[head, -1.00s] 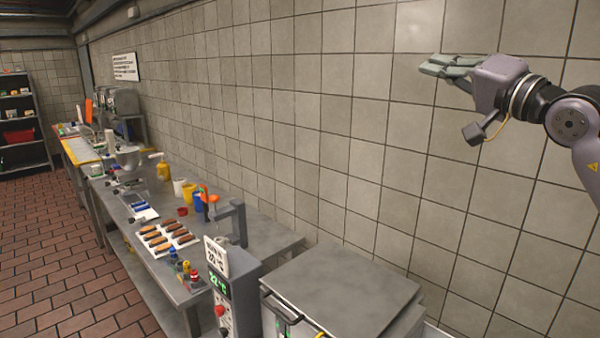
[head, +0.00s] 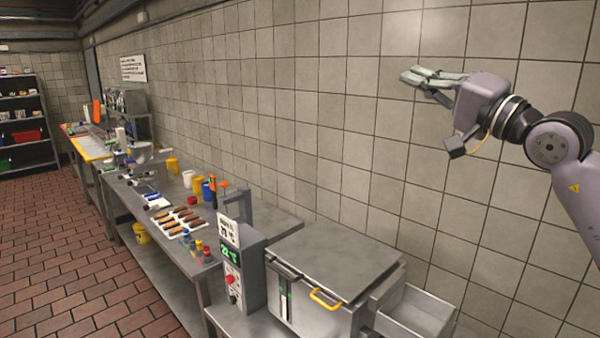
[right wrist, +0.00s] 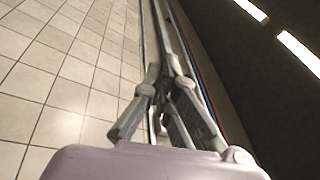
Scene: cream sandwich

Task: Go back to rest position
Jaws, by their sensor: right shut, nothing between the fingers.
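My right gripper (head: 432,76) is raised high at the upper right of the head view, in front of the tiled wall. Its fingers point left and hold nothing. In the right wrist view the fingers (right wrist: 163,85) come together, with only wall and ceiling beyond them. My left gripper is in neither view.
A steel table (head: 258,222) along the wall bears a tray of eclairs (head: 180,221), cups and bottles. Nearer stand a control box (head: 243,262) and a lidded steel machine (head: 330,262) with a yellow handle. The tiled floor (head: 60,250) at left is clear.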

